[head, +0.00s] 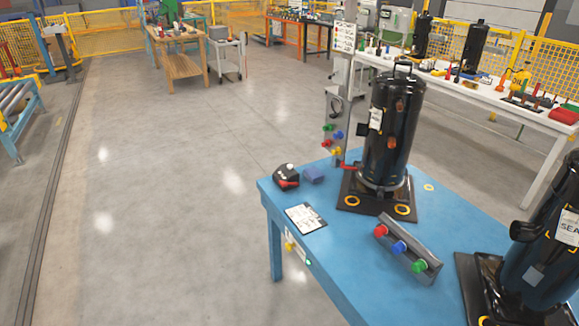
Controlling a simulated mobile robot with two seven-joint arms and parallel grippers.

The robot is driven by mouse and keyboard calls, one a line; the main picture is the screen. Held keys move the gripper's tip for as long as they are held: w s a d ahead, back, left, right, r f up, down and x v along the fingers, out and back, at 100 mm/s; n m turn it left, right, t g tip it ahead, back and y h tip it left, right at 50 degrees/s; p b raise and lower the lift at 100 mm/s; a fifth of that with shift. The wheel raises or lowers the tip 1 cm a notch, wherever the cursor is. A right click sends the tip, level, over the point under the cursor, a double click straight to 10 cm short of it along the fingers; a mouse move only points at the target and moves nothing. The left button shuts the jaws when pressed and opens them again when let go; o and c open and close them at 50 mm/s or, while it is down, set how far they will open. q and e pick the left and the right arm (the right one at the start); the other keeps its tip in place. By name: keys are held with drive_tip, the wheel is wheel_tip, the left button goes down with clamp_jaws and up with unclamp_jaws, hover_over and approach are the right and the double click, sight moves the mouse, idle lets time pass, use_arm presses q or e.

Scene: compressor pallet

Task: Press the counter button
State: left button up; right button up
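Neither of my grippers is in the head view. A blue table (350,258) stands at the right. On its front-left edge are a small round green-and-white item (308,262) and a yellow item (290,246), both button-like. A grey bar (424,250) on the table top carries a red cap (381,231), a blue cap (399,247) and a green cap (420,266). No label is readable, so I cannot tell which of these is the counter button.
A black compressor (389,140) stands upright on the table, with another (540,240) at the right edge. A black-and-red device (286,178), a blue block (313,175) and a printed sheet (306,218) lie near the left corner. The floor (170,200) left of the table is clear.

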clamp_jaws()
idle(0.3)
idle(1.1)
